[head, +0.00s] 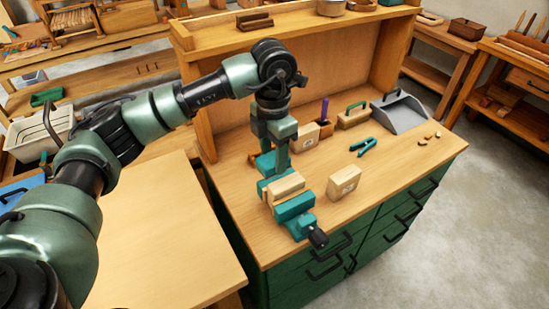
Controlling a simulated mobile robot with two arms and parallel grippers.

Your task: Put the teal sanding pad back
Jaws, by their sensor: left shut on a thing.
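My left gripper (274,150) points down over the workbench, just behind the wooden jaws of a teal vise (295,207). It is shut on a teal piece, which looks like the sanding pad (265,164). The fingers hide part of the pad, and its edges blend with the teal vise behind and below. I cannot tell whether it touches the vise or the bench. My right gripper is not in view.
Labelled wooden blocks stand right of the vise (343,182) and behind it (304,138). Teal pliers (363,146), a green-handled block (354,116) and a grey dustpan (402,112) lie farther right. The bench's right front (395,180) is mostly clear. A raised shelf edges the back.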

